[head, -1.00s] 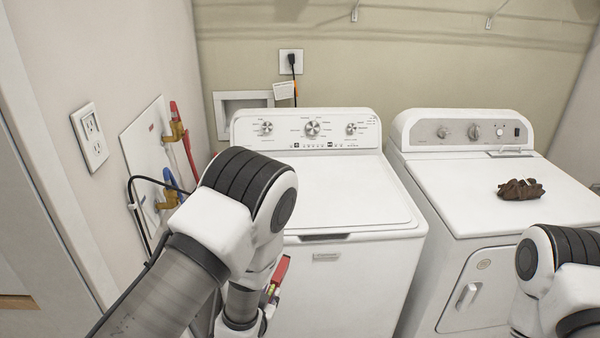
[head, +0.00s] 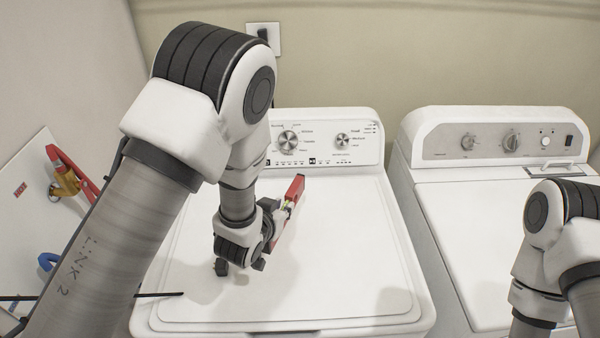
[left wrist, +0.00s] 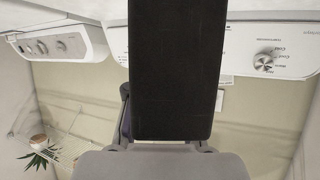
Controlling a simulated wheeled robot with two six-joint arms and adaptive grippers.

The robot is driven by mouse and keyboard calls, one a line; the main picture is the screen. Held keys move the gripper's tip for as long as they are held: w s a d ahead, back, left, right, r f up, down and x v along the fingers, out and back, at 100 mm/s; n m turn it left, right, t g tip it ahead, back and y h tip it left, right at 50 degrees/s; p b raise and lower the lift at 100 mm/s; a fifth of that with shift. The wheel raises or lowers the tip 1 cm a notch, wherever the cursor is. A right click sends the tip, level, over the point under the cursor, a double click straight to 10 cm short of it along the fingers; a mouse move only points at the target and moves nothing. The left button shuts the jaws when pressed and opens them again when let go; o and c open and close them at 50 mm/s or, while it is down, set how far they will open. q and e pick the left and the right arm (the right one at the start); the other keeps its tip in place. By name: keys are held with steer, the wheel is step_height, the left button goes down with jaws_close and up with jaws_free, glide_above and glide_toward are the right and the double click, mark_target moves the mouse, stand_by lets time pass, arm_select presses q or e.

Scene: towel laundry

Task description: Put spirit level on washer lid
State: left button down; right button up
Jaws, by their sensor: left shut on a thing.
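The spirit level (head: 295,188) is a red bar with a pale yellow-green vial in the head view. My left gripper (head: 272,230) is shut on it and holds it at a slant over the washer lid (head: 345,250). The gripper hides its near part, and I cannot tell whether it touches the lid. In the left wrist view a broad dark block (left wrist: 178,70) fills the middle, in front of the grey gripper body (left wrist: 150,163); I cannot tell which part it is. My right arm shows at the right, with its gripper out of frame.
The washer's control panel (head: 325,140) rises behind the lid. A white dryer (head: 460,215) stands to the right across a narrow gap. Red and blue valves (head: 66,180) are on the left wall. The lid's right side is clear.

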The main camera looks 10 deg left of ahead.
arm_select(q)
steer(key=shift+w, duration=0.35)
steer(key=shift+s, duration=0.25)
steer(key=shift+s+a+f+b, duration=0.1)
steer(key=shift+s+f+b, duration=0.35)
steer(key=shift+s+b, duration=0.2)
steer(key=shift+s+a+f+b, duration=0.1)
steer(key=shift+s+f+b, duration=0.35)
steer(key=shift+s+b, duration=0.15)
steer(key=f, duration=0.1)
steer(key=w+f+b, duration=0.1)
steer(key=f+b, duration=0.1)
steer(key=f, duration=0.1)
steer(key=shift+w+d, duration=0.15)
steer(key=shift+w, duration=0.15)
steer(key=shift+f+b, duration=0.15)
steer(key=shift+b, duration=0.15)
steer(key=shift+s+r, duration=0.2)
steer(key=shift+s, duration=0.15)
steer(key=shift+w+f, duration=0.2)
steer(key=shift+w, duration=0.05)
arm_select(e)
steer(key=f, duration=0.5)
steer(key=shift+s, duration=0.35)
arm_select(q)
steer(key=shift+s+f, duration=0.15)
steer(key=shift+f, duration=0.05)
arm_select(e)
steer(key=shift+s, duration=0.1)
